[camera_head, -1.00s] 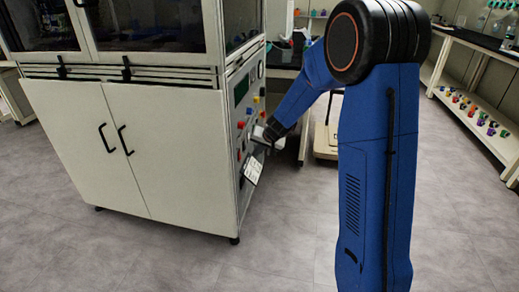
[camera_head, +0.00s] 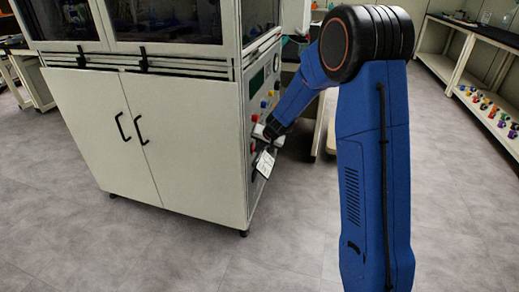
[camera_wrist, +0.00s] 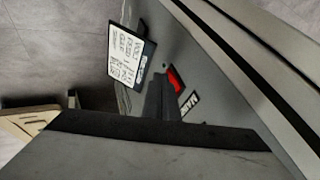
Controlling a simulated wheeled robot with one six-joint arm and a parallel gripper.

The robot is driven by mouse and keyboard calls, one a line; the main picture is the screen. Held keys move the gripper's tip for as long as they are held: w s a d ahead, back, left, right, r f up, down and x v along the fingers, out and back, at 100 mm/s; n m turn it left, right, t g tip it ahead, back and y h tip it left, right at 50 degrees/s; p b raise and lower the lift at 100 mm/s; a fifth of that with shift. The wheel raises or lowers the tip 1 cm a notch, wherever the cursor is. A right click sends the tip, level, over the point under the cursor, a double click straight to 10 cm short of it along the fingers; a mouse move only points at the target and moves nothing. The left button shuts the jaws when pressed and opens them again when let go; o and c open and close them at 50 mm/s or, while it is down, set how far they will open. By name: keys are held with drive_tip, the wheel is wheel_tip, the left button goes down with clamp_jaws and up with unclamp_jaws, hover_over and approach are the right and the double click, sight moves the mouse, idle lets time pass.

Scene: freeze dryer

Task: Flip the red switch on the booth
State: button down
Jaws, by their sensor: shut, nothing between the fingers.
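The red switch (camera_wrist: 175,80) shows in the wrist view on the booth's grey side panel, beside a small white label. My gripper is shut and empty, with its dark tip (camera_wrist: 160,86) just left of the switch in that view. I cannot tell whether it touches. In the head view the booth (camera_head: 180,140) is a white cabinet, and my gripper (camera_head: 262,134) is close against its control side. The red switch is hard to tell from other red parts there and may be hidden by the gripper. The switch's position cannot be read.
A white text card (camera_wrist: 128,54) juts from the panel near my gripper; it also shows in the head view (camera_head: 265,163). Coloured knobs sit higher on the panel. A shelf bench (camera_head: 470,85) stands at the right. The floor in front is clear.

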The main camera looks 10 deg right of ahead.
drive_tip(key=shift+a, duration=0.1)
drive_tip(key=shift+w+f, duration=0.1)
drive_tip(key=shift+r, duration=0.85)
